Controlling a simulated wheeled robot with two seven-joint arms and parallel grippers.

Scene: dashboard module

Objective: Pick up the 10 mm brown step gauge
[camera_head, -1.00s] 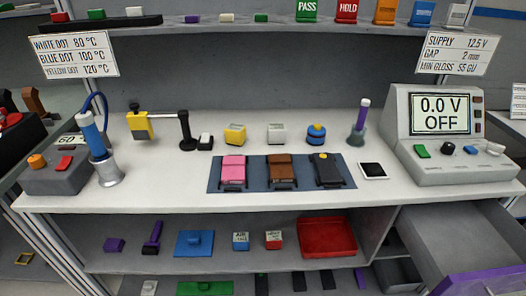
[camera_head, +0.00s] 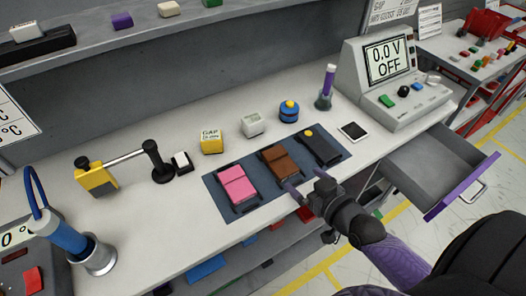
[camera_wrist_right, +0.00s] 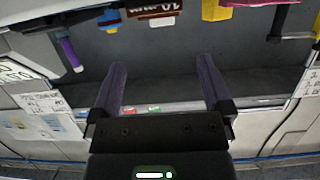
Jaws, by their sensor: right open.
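The brown step gauge (camera_head: 280,158) lies on the dark blue mat (camera_head: 222,202), between a pink gauge (camera_head: 237,185) and a black gauge with a yellow dot (camera_head: 321,146). My right gripper (camera_head: 306,180) is open and empty at the mat's front edge, just in front of the brown gauge and apart from it. In the right wrist view, a brown block with an upside-down "10" label (camera_wrist_right: 155,10) is cut by the top edge, beyond the open right fingers (camera_wrist_right: 161,66). My left gripper is not in view.
A yellow block (camera_head: 211,142), a white block (camera_head: 252,124) and a blue-yellow knob (camera_head: 288,110) stand behind the mat. A white-framed black pad (camera_head: 353,132) lies to its right. An open drawer (camera_head: 440,170) juts out at the right.

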